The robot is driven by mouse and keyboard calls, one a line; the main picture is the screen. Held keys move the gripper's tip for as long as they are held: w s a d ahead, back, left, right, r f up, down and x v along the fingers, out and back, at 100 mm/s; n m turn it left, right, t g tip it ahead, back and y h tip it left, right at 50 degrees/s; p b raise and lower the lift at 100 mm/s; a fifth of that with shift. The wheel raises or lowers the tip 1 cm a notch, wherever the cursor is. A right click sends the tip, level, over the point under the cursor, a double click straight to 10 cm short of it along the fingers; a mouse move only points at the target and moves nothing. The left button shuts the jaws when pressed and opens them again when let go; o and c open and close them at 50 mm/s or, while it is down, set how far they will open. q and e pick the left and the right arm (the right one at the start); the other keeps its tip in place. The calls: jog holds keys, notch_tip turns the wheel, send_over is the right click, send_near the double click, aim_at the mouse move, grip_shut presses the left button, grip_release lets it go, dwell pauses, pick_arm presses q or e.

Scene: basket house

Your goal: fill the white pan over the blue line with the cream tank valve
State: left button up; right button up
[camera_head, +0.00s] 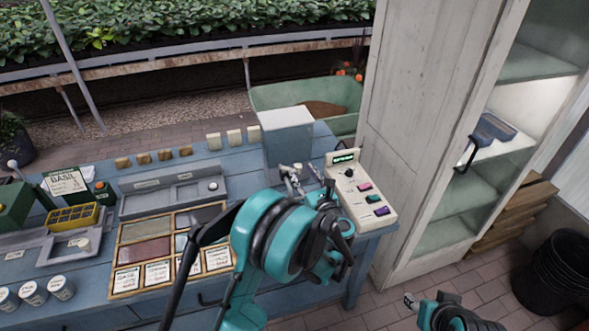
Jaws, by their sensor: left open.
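My left wrist and gripper cover the bench below the valve. I cannot make out the white pan or its blue line. My right gripper (442,308) is at the bottom right, away from the bench; its jaws are unclear.
A cream control box (360,190) with a lit display and coloured buttons stands right of my left gripper. A wooden sectioned tray (124,256) lies to the left. An open cabinet (440,120) stands at the right, holding a blue-grey handled container (494,129).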

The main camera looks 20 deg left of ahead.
aim_at(300, 168)
pick_arm(q)
jog(key=x, duration=0.4)
jog(key=shift+w+b, duration=0.15)
jog(key=shift+b, duration=0.25)
grip_shut()
